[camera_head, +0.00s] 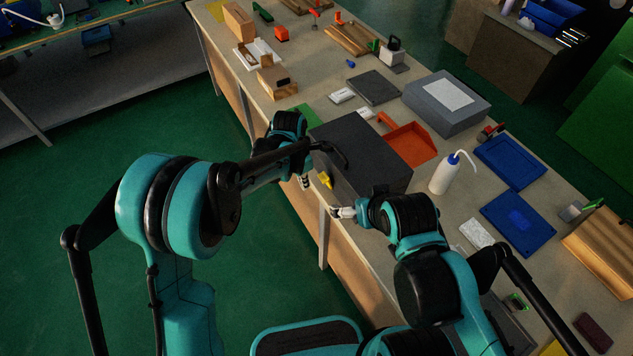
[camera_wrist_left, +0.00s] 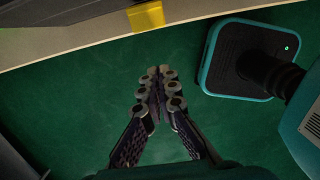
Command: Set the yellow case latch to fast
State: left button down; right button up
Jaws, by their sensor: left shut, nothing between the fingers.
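The dark grey case (camera_head: 368,152) stands at the bench's near edge in the head view. Its yellow latch (camera_head: 325,180) sticks out of the side facing me, near the left corner. The latch also shows at the top of the left wrist view (camera_wrist_left: 146,16). My left gripper (camera_head: 304,183) is just left of the latch, apart from it, pointing down. Its fingertips (camera_wrist_left: 160,78) are together and empty, over the floor beyond the bench edge. My right gripper (camera_head: 338,212) is in front of the case, right of the latch; its finger opening is too small to judge.
An orange tray (camera_head: 410,145), a grey box with a white label (camera_head: 446,102) and a white squeeze bottle (camera_head: 444,175) stand behind and right of the case. Blue trays (camera_head: 511,161) lie farther right. The green floor (camera_head: 90,210) left of the bench is open.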

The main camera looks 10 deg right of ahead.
pick_arm(q)
notch_tip(320, 180, up, 10)
jog(key=d+p, duration=0.1)
jog(key=p, duration=0.2)
jog(key=shift+w+d, duration=0.15)
jog(key=shift+w, duration=0.1)
jog(key=shift+s, duration=0.1)
